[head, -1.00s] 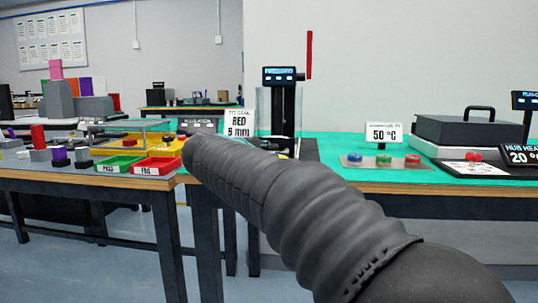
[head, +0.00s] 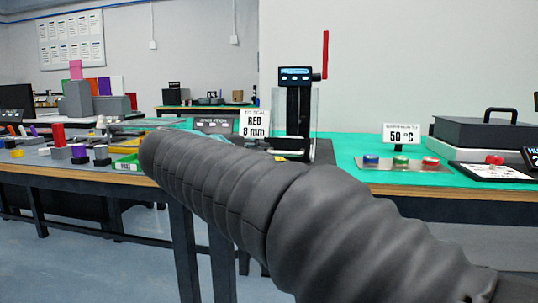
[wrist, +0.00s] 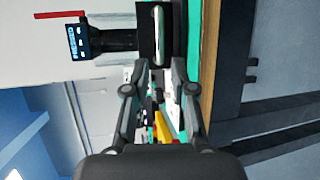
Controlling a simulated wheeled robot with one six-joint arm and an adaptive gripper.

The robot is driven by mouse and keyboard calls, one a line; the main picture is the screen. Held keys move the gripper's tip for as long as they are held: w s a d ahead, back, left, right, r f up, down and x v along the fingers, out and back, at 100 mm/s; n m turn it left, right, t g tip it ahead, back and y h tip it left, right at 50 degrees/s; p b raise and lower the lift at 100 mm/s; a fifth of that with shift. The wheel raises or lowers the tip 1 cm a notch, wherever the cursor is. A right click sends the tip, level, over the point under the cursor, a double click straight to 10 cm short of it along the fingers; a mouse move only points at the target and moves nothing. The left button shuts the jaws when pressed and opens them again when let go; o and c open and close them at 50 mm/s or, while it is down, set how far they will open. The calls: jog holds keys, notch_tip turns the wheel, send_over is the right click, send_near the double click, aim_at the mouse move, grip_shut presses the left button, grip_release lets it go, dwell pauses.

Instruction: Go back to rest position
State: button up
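My gripper (wrist: 160,65) shows in the wrist view, with its two fingers apart and a gap between the tips. It looks empty; a pale rounded part lies beyond the tips, seemingly at the press. In the head view my sleeved arm crosses the foreground, and the gripper is hidden behind it. The press (head: 293,105), with a lit display and a red lever, stands on the green-topped bench. It also shows sideways in the wrist view (wrist: 110,40). No object is visibly held.
A plate with blue, green and red buttons (head: 400,164) and a dark lidded box (head: 480,132) are to the right. The left table holds coloured blocks (head: 58,134). Floor (head: 60,260) shows at lower left.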

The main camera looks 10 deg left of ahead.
jog(key=shift+s+a+r, duration=0.1)
jog(key=shift+s+a, duration=0.1)
jog(key=shift+s, duration=0.25)
notch_tip(320, 180, down, 12)
jog(key=s+a+r+g+y, duration=0.1)
jog(key=s+a+g+y, duration=0.1)
jog(key=g+y, duration=0.1)
jog(key=s+d+f+m+g+y+p, duration=0.1)
jog(key=s+d+f+g, duration=0.3)
jog(key=f, duration=0.3)
jog(key=s+d+f+m+g+y+p, duration=0.1)
jog(key=s+d+m+p, duration=0.3)
jog(key=s+d, duration=0.6)
jog(key=s+d+f+m+y+p, duration=0.1)
jog(key=s+d+m+p, duration=0.3)
jog(key=s+d+m, duration=0.5)
jog(key=d+f, duration=0.1)
jog(key=d, duration=0.6)
jog(key=shift+s+d+g+y, duration=0.2)
jog(key=shift+s+g+y, duration=0.1)
jog(key=shift+s+g, duration=0.1)
